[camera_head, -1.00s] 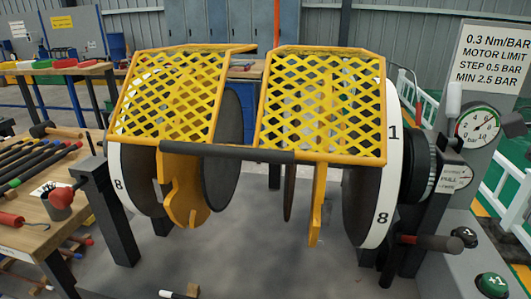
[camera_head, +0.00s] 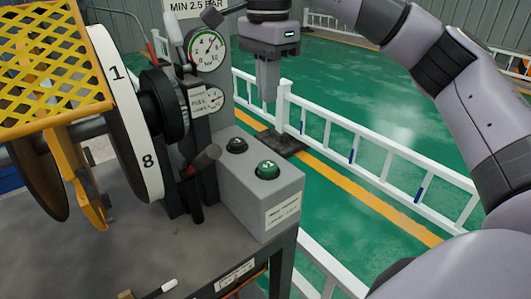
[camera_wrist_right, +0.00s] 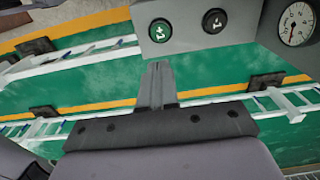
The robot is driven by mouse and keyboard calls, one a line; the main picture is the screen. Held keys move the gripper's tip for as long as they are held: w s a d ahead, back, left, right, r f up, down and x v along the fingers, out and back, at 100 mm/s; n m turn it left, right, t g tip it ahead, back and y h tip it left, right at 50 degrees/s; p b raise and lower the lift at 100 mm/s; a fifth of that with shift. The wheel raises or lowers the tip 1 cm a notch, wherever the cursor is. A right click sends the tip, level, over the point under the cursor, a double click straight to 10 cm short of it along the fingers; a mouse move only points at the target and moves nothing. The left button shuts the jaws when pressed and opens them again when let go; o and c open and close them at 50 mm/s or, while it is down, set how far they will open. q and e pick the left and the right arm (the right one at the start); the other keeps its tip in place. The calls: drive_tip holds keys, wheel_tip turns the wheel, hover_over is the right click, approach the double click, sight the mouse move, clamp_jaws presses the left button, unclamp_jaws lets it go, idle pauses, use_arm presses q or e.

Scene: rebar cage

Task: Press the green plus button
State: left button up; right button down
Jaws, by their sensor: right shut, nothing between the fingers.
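The green plus button (camera_head: 267,170) sits on top of a grey control box (camera_head: 237,192) at the right end of the machine. A black button (camera_head: 236,145) is beside it, farther back. My right gripper (camera_head: 269,98) hangs from above, fingers pointing down and shut with nothing between them. It is above and behind the box in the head view, apart from both buttons. In the right wrist view, the green button (camera_wrist_right: 161,31) and the black button (camera_wrist_right: 214,21) show beyond the shut fingertips (camera_wrist_right: 158,66). My left gripper is not in view.
A pressure gauge (camera_head: 207,50) and a dark handle (camera_head: 205,158) stand left of the buttons. The numbered white wheel (camera_head: 130,110) and yellow mesh guard (camera_head: 50,65) are farther left. White railings (camera_head: 370,158) run along the right side.

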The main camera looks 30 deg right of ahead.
drive_tip(key=shift+f, duration=0.1)
drive_tip(key=b, duration=0.2)
approach(267, 165)
wheel_tip(267, 165, down, 6)
drive_tip(key=shift+s+r, duration=0.1)
drive_tip(key=shift+r, duration=0.15)
drive_tip(key=shift+f, duration=0.65)
drive_tip(key=shift+f, duration=0.1)
